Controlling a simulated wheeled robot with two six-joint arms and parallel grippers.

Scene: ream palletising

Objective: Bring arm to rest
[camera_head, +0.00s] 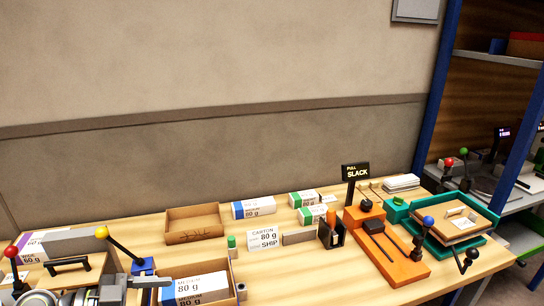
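Grey metal parts that look like my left gripper (113,288) show at the bottom left edge, low in front of the table (330,283). They are cut off by the frame, and I cannot tell whether the fingers are open or shut. Nothing is visibly held. My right gripper is not in view. An open cardboard carton (237,291) beside the grey parts holds reams marked MEDIUM 80 g (200,286). A wide ream marked 60 g (40,240) lies at the far left.
An empty cardboard tray (193,223) stands behind the carton. A blue-banded ream (254,208) and green-banded reams (306,199) lie mid-table. A CARTON 80 g SHIP card (263,240), an orange strapping device (395,262) and a teal tray (448,246) stand rightward. Yellow (118,246) and red-knobbed levers rise at left.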

